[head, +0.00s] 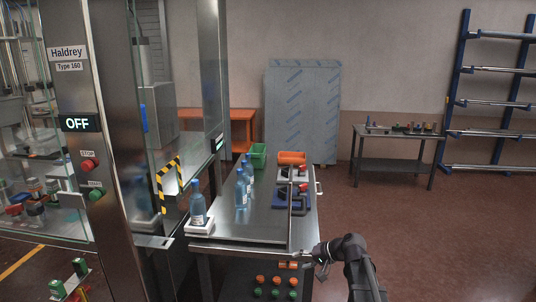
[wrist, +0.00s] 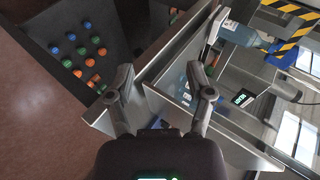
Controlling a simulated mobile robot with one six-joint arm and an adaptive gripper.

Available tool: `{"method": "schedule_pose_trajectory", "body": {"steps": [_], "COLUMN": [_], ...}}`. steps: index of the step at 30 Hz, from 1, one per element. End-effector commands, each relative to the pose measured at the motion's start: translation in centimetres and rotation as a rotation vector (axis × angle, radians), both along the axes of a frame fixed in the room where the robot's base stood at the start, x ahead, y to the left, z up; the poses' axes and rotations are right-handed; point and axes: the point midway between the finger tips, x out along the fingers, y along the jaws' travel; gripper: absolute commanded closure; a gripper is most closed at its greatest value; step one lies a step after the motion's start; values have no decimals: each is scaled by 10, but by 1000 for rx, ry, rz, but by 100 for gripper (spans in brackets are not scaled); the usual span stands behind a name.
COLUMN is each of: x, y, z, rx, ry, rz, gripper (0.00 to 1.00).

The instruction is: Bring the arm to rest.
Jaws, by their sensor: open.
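My gripper (head: 322,262) is at the near right corner of the steel table (head: 262,228) in the head view, at the end of my dark arm. In the wrist view my gripper (wrist: 160,83) shows two separated fingers with nothing held between them. The fingers show over the table's steel edge (wrist: 150,92); I cannot tell if they touch it. An orange-ended item (head: 288,265) shows just left of the gripper in the head view.
Blue bottles (head: 241,192) stand on the table, one on a white pad (head: 200,227). The glass-walled machine (head: 115,150) reads OFF at left. Open floor (head: 430,240) lies right.

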Motion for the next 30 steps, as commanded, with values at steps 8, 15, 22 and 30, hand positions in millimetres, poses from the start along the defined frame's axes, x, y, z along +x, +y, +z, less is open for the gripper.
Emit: {"method": "schedule_pose_trajectory", "body": {"steps": [8, 15, 22, 30], "x": [-76, -135, -174, -185], "y": [-4, -26, -49, -58], "z": [-34, -52, -55, -55], "rx": [-334, -625, -841, -919], "ry": [96, 182, 245, 269], "rz": [101, 168, 202, 209], "gripper": [32, 32, 32, 32]}}
